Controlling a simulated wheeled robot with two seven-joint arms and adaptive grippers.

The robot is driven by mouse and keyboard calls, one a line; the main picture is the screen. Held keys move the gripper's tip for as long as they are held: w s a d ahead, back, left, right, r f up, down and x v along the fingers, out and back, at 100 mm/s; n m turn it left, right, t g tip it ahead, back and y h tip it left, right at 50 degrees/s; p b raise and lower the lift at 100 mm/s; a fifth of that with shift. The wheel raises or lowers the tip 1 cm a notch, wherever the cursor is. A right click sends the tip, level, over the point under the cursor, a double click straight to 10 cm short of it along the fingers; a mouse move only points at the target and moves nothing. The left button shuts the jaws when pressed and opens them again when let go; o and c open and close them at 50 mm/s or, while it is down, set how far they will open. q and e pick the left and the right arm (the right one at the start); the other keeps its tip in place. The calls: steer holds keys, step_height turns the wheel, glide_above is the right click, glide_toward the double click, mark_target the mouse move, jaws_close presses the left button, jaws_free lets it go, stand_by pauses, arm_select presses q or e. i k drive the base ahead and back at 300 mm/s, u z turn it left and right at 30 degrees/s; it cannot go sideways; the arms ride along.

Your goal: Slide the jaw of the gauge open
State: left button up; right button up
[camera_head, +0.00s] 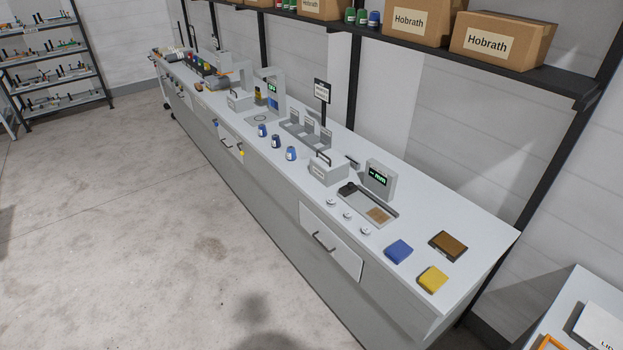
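A grey upright unit with a dark screen reading "-- mm" in green (378,179) stands on the long white bench, right of the middle of the view. It appears to be the gauge. A small grey and dark part (352,162) shows just left of it; I cannot tell whether it is the jaw, or whether the jaw is open or shut. In front of the unit is a shallow grey tray (385,221) with a dark object (347,189) at its left end and a brown square piece (379,214). Neither of my grippers is in view.
Left of the tray is a grey box with a handle (327,171). Several small white discs (347,216) lie along the front. Blue (398,251), yellow (432,279) and brown (448,246) pads lie at right. The floor (150,240) before the bench is clear.

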mark_target(352, 188)
steer(key=u, duration=0.85)
steer(key=i, duration=1.35)
steer(key=z, duration=0.5)
steer(key=i, duration=0.6)
steer(key=z, duration=0.6)
